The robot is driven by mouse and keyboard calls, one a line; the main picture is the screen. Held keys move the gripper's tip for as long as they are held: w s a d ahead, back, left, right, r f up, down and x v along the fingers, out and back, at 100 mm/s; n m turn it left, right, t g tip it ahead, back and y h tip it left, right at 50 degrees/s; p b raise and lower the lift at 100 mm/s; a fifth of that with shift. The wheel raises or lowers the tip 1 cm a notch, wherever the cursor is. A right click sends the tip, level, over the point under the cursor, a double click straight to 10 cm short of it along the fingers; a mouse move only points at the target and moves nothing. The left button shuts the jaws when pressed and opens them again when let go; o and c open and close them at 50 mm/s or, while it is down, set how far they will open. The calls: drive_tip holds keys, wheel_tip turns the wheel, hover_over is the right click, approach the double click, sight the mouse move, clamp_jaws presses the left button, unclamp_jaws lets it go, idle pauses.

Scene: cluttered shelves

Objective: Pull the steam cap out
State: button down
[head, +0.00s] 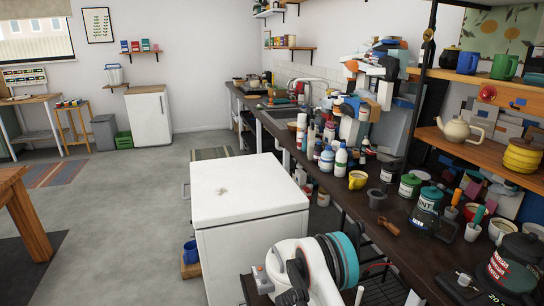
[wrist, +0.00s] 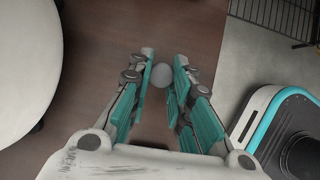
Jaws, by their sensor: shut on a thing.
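In the wrist view my gripper (wrist: 164,60) has its two teal-padded fingers close on either side of a small round grey piece, the steam cap (wrist: 161,76). It is shut on this cap, and the fingers hide part of its sides. A dark brown surface lies behind the cap; I cannot tell whether the cap touches it. In the head view my white arm with a teal ring fills the bottom middle, and neither my gripper nor the cap can be made out there.
A large white rounded thing (wrist: 25,65) is left of my gripper. A wire rack (wrist: 285,15) is at upper right. In the head view a crowded dark counter (head: 385,240) runs along the right, beside a white chest (head: 250,185). The grey floor at left is largely clear.

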drive_tip(key=shift+r+p, duration=0.55)
drive_tip(key=shift+r, duration=1.35)
wheel_tip(320, 180, up, 16)
drive_tip(key=f+p, duration=0.1)
drive_tip(key=p, duration=0.4)
wheel_tip(320, 180, down, 19)
drive_tip(key=b, duration=0.6)
drive_tip(key=shift+b, duration=0.3)
drive_tip(key=shift+f, duration=0.5)
drive_tip(key=c, duration=1.5)
unclamp_jaws()
drive_tip(key=shift+o, duration=0.2)
